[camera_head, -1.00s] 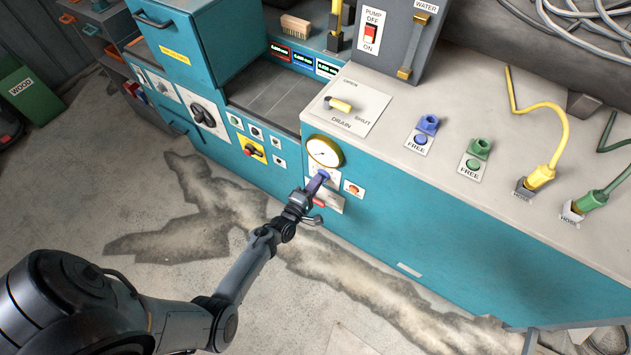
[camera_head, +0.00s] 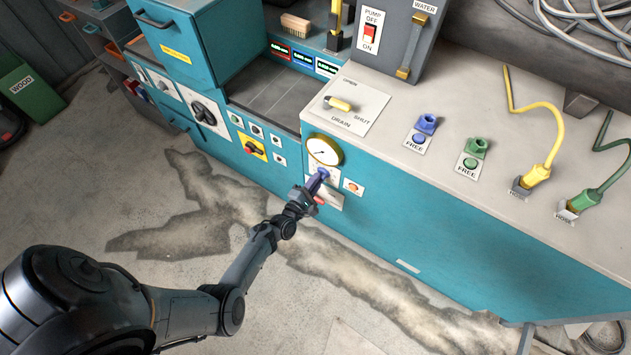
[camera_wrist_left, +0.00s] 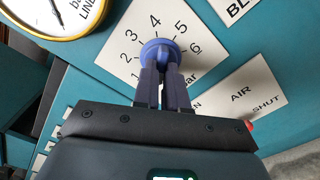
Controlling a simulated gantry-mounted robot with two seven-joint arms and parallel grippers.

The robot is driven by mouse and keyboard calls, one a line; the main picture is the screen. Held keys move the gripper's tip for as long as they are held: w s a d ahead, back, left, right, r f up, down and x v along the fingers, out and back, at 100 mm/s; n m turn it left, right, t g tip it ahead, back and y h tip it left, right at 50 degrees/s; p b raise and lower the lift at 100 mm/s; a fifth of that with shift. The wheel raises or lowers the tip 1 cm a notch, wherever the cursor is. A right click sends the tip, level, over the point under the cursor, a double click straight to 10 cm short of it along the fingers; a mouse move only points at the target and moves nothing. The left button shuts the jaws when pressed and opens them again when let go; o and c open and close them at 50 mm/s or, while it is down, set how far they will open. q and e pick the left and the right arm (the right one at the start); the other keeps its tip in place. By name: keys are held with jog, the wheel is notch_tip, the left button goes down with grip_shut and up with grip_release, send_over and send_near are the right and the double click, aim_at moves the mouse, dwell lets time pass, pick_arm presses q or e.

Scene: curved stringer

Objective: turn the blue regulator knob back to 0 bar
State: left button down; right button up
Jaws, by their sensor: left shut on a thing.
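The blue regulator knob (camera_head: 323,173) is on the front of the teal cabinet, below a round gauge (camera_head: 323,150). In the left wrist view the knob (camera_wrist_left: 160,48) sits on a white scale plate (camera_wrist_left: 199,53) with the numbers 1 to 6 showing; no 0 can be seen. My left gripper (camera_head: 315,184) is shut on the knob. Its two fingers (camera_wrist_left: 162,78) also show in the wrist view, one on each side of the knob's grip. The knob's pointer is hidden. The gauge (camera_wrist_left: 70,12) is partly cut off there. My right gripper is not in view.
A plate marked AIR and SHUT (camera_wrist_left: 246,98) is right of the knob in the wrist view. An orange button (camera_head: 353,187) is beside the regulator. The DRAIN lever (camera_head: 340,104) lies on the bench top above.

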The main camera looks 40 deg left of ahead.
pick_arm(q)
jog(key=c, duration=1.2)
grip_release()
jog(key=s+p, duration=0.1)
jog(key=s, duration=0.2)
jog(key=s+d, duration=0.1)
jog(key=s, duration=0.3)
jog(key=s+p, duration=0.1)
jog(key=s, duration=0.2)
jog(key=shift+s+d+p, duration=0.3)
jog(key=shift+s, duration=0.05)
